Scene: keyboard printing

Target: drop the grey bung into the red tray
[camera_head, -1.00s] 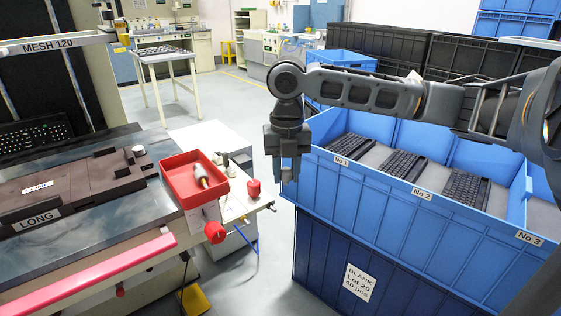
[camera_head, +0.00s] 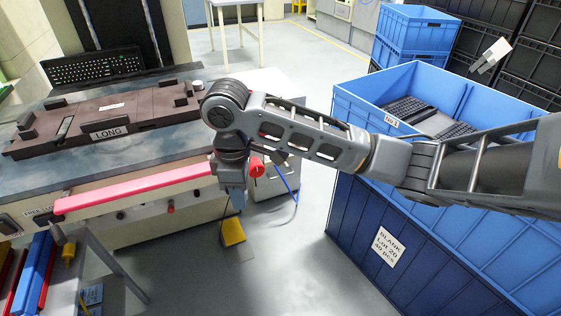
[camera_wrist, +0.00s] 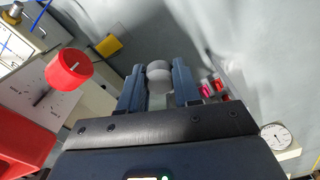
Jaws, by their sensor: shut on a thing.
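My gripper (camera_head: 232,203) points down in front of the bench's front edge in the head view. In the wrist view its two blue fingers (camera_wrist: 159,88) are shut on the grey bung (camera_wrist: 158,75), a pale round piece at their tips. The bung cannot be made out in the head view. The red tray (camera_wrist: 22,142) shows only in part at the lower left of the wrist view, off to the side of my gripper. In the head view my arm hides the tray.
A red knob (camera_head: 257,167) sticks out from the bench beside my gripper; it also shows in the wrist view (camera_wrist: 68,72). A pink rail (camera_head: 140,190) runs along the bench front. Blue bins (camera_head: 380,195) stand to the right. A yellow pedal (camera_head: 233,232) lies on the floor.

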